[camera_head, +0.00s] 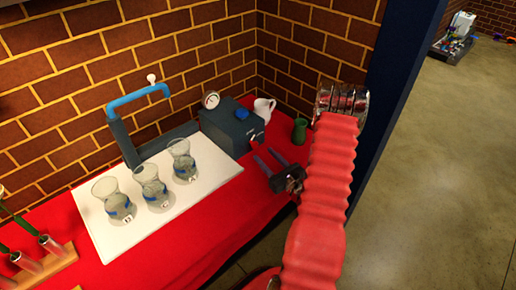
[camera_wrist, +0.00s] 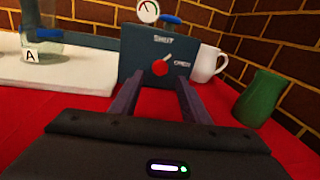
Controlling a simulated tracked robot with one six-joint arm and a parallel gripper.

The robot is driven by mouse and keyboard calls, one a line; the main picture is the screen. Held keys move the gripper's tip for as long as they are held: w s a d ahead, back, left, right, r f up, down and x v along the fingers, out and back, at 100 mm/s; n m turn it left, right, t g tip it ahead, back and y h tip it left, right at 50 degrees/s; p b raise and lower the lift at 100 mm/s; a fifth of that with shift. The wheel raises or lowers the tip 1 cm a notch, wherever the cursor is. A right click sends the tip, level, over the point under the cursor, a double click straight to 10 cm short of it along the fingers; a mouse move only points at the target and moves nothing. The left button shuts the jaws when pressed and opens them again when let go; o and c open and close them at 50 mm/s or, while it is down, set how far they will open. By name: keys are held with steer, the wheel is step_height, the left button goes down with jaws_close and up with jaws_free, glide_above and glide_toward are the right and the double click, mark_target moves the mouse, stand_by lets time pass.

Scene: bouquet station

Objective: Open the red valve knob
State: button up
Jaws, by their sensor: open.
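The red valve knob (camera_wrist: 160,68) is on the front of a dark grey box (camera_wrist: 140,53), which also shows in the head view (camera_head: 228,131). Labels on the box read SHUT above the knob and, apparently, OPEN to its right. A small pale mark slants up and right from the knob. My gripper (camera_wrist: 159,79) is open, and its two fingers point at the box, with the knob between the tips in the picture. In the head view my gripper (camera_head: 262,154) is just in front of the box. I cannot tell whether the fingers touch the knob.
A white pitcher (camera_wrist: 207,63) and a green vase (camera_wrist: 260,99) stand right of the box. Several glass beakers (camera_head: 151,187) stand on a white board (camera_head: 118,241) to the left. A gauge (camera_head: 211,100) and a blue handle (camera_head: 242,113) top the box. Brick walls stand behind.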

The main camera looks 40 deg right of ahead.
mark_target(256, 146)
steer(key=shift+w+d, duration=0.2)
steer(key=shift+w, duration=1.4)
steer(key=shift+w+d, duration=0.15)
steer(key=shift+w, duration=1.4)
steer(key=shift+c, duration=0.3)
steer(key=c, duration=0.9)
steer(key=shift+d, duration=0.2)
steer(key=shift+c, duration=0.3)
steer(key=shift+a, duration=0.1)
